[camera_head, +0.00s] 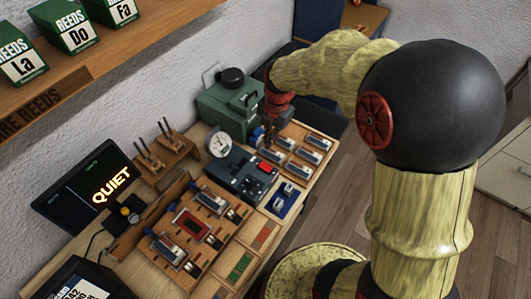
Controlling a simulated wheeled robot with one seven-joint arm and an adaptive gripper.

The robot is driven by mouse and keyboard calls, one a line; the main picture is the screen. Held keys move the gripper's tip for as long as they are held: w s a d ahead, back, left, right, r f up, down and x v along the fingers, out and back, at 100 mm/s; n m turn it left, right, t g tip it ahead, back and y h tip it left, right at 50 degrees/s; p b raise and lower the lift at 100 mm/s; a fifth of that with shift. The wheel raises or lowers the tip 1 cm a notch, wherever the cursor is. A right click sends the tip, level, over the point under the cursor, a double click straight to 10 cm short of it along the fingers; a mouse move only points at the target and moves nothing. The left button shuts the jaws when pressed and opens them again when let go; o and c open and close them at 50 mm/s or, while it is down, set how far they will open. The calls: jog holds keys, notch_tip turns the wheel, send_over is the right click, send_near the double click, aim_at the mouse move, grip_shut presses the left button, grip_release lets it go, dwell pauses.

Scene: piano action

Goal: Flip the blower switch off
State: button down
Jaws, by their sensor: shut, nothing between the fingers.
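The green box-shaped machine (221,112) with a black round top looks like the blower. It stands at the back of the workbench against the wall. I cannot make out its switch; my arm and gripper may hide it. My gripper (266,138) is small in the view, just right of the green machine's front corner, low over the bench. Its fingers are shut and empty. I cannot tell whether they touch anything.
A round white gauge (218,143) and a dark box with a dial (240,172) stand in front of the green machine. Several reed blocks (308,155) lie right of my gripper. A wooden rack (165,158) and a screen reading QUIET (88,185) stand left.

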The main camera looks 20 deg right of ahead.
aim_at(265, 165)
jog(key=f, duration=0.4)
jog(key=w+f+b, duration=0.1)
jog(key=f, duration=0.4)
jog(key=a+f, duration=0.1)
jog(key=f, duration=0.3)
jog(key=shift+w+f+b, duration=0.15)
jog(key=shift+f+b, duration=0.15)
jog(key=shift+b, duration=0.1)
jog(key=shift+w+f+b, duration=0.1)
jog(key=shift+f+b, duration=0.3)
